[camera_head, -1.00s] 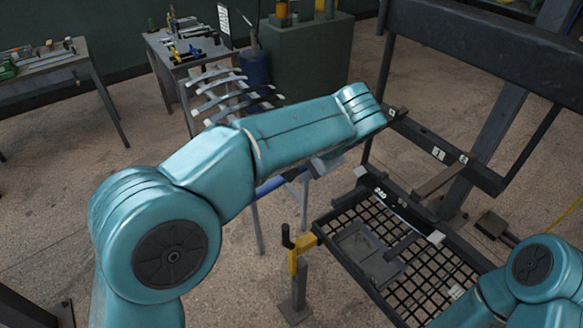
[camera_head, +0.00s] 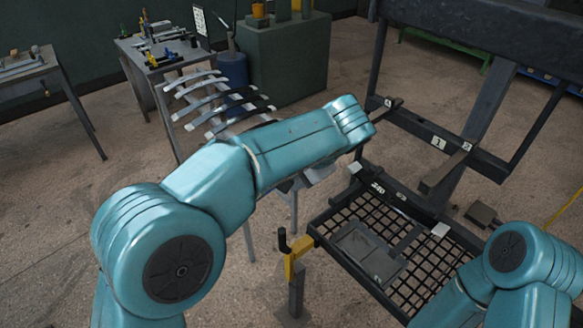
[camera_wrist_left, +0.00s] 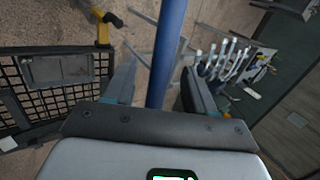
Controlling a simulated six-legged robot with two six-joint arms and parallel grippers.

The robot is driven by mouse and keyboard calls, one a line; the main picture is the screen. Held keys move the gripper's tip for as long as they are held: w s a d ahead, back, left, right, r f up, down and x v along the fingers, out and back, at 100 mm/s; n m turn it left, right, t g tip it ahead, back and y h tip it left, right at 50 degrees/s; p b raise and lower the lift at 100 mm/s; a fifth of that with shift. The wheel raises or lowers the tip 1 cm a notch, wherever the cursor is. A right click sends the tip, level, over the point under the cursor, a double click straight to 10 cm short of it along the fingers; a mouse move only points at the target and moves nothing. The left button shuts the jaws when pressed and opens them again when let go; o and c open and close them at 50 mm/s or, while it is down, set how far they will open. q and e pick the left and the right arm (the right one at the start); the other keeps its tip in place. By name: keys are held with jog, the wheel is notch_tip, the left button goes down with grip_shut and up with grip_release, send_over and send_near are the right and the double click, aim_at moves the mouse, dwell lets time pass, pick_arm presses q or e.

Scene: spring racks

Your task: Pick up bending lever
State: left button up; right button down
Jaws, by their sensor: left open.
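A long blue bar (camera_wrist_left: 167,50), which I take for the bending lever, runs up the left wrist view. Its near end is hidden behind my gripper's body. My left gripper (camera_wrist_left: 160,88) is open, with one finger on each side of the bar; I cannot tell whether either finger touches it. In the head view my left arm crosses the middle and hides the bar and most of the gripper. My right arm shows at the lower right, but its gripper is out of the picture.
A yellow bracket with a dark handle (camera_head: 293,268) tops a post beside the black mesh tray (camera_head: 330,252). A dark frame (camera_head: 425,135) stands behind the tray. Curved leaf springs (camera_head: 205,92) lie on a rack beyond my arm. Benches with tools (camera_head: 165,62) stand farther back. Open floor lies left.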

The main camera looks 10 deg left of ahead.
pick_arm(q)
jog(key=shift+w+a+f, duration=0.1)
jog(key=shift+w+f, duration=0.1)
jog(key=shift+f, duration=0.2)
jog(key=shift+s+a+r, duration=0.15)
jog(key=shift+s+a, duration=0.05)
jog(key=shift+a, duration=0.15)
jog(key=shift+s, duration=0.1)
jog(key=shift+d, duration=0.2)
jog(key=c, duration=0.4)
jog(key=shift+w, duration=0.2)
grip_shut()
pick_arm(e)
jog(key=shift+w+a+f, duration=0.1)
jog(key=shift+a+f, duration=0.05)
jog(key=shift+a, duration=0.3)
pick_arm(q)
jog(key=shift+r, duration=0.1)
